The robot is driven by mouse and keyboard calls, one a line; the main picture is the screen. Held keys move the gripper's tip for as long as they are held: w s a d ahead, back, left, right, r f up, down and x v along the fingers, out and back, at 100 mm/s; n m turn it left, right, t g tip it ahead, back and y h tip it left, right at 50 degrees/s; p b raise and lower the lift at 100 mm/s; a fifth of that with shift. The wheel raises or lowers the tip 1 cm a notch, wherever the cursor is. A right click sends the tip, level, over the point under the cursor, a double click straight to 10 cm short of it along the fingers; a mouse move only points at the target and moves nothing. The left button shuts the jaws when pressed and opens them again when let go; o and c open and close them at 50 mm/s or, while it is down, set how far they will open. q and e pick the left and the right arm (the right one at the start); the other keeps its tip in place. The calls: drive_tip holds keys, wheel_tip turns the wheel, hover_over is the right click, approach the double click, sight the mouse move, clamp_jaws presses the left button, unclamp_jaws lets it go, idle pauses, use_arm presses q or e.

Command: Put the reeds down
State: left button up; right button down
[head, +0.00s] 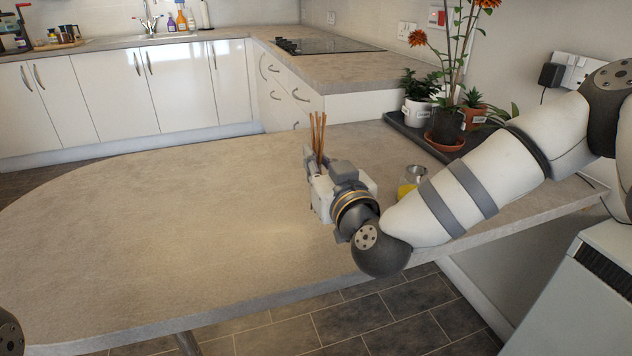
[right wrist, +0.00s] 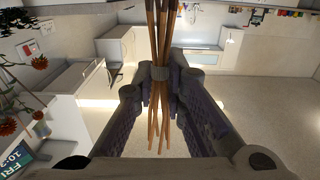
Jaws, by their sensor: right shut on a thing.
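The reeds (head: 318,135) are a bundle of thin brown sticks standing about upright over the counter in the head view. My right gripper (head: 319,172) is shut on them. In the right wrist view the reeds (right wrist: 161,35) pass between the fingers of the right gripper (right wrist: 160,82), with their ends fanned out on both sides of the grip. A grey band or pad shows around the bundle at the grip. In the head view the gripper body hides the lower reed ends, so I cannot tell whether they touch the counter. My left gripper is not in view.
A glass with yellow-orange liquid (head: 411,181) stands right of the gripper, close to my right forearm. A dark tray (head: 412,132) with potted plants (head: 420,95) lies at the back right. The counter (head: 170,235) is clear to the left.

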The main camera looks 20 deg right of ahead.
drive_tip(key=shift+w+d+f, duration=0.2)
drive_tip(key=shift+w+f, duration=0.05)
drive_tip(key=shift+f, duration=0.1)
drive_tip(key=f, duration=0.2)
drive_tip(key=f+b, duration=0.1)
drive_tip(key=shift+w+d+f, duration=0.2)
drive_tip(key=shift+f, duration=0.15)
drive_tip(key=shift+r, duration=0.2)
drive_tip(key=shift+f, duration=0.25)
drive_tip(key=c, duration=1.6)
unclamp_jaws()
drive_tip(key=shift+c, duration=0.2)
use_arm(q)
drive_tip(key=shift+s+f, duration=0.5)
use_arm(e)
drive_tip(key=shift+r, duration=0.1)
